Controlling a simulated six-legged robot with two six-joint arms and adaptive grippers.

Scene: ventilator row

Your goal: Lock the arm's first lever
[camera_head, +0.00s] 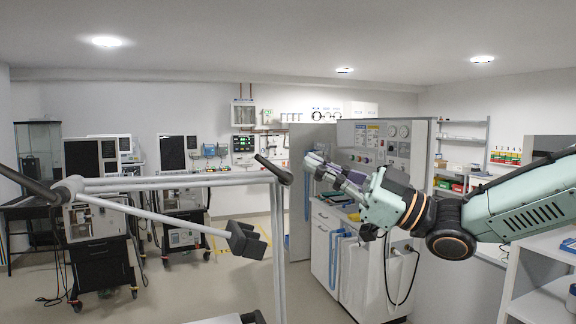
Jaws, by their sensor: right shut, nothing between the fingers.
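The arm is a set of grey tubes (170,183) in the foreground at left, with a post running down at the right end. A black lever (273,169) sits tilted at the top of that post. Another black lever (28,184) shows at the left joint. A dark grey block (246,240) ends the lower slanting tube. I cannot tell which lever is the first. My right gripper (314,166) reaches in from the right, shut and empty. In the picture its tips are just right of the post-top lever, apart from it; the depth gap is unclear. My left gripper is not in view.
Ventilators on carts (98,220) stand at the left and back. A grey console with gauges (385,150) and white cabinets (335,250) stand behind my right gripper. A white shelf (540,300) is at the lower right. Open floor (225,275) lies behind the tubes.

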